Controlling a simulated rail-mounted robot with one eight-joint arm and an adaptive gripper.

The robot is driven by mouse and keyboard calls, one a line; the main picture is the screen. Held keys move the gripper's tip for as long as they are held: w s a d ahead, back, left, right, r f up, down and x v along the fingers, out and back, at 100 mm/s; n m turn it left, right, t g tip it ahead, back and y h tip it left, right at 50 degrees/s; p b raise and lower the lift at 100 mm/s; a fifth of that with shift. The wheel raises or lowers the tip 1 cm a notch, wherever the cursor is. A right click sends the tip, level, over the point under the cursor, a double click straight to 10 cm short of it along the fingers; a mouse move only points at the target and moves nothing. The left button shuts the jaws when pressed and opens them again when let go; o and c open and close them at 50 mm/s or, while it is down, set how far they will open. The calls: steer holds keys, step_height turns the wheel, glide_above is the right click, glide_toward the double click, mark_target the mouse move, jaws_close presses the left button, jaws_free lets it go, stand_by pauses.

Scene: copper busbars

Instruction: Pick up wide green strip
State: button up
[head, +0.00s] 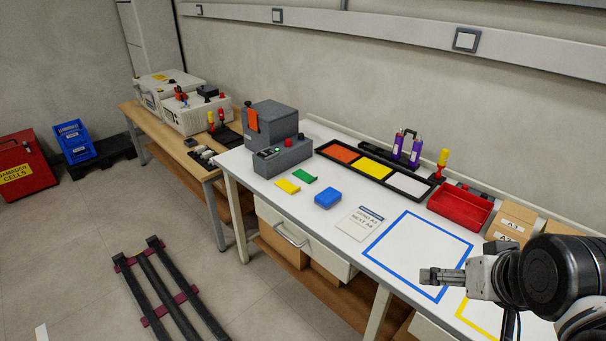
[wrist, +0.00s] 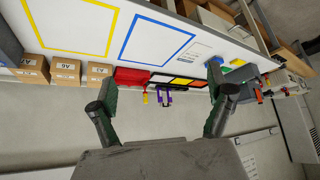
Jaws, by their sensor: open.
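A green strip (head: 305,177) lies flat on the white bench in the head view, in front of the grey box with buttons. A yellow strip (head: 287,186) lies beside it on the left, and a thicker blue block (head: 328,197) on the right. In the wrist view this group is small, at the right, partly behind a finger. My gripper (head: 428,276) is over the right part of the bench, well away from the green strip. In the wrist view my gripper (wrist: 162,82) has its fingers wide apart with nothing between them.
A black tray (head: 377,187) with orange, yellow and white panels lies behind the strips. A red bin (head: 461,206) and cardboard boxes (head: 510,222) line the back right. A printed card (head: 359,223) and a blue-outlined square (head: 418,250) lie flat; the square is empty.

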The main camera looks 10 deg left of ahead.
stand_by(0.4)
steer(key=c, duration=1.9)
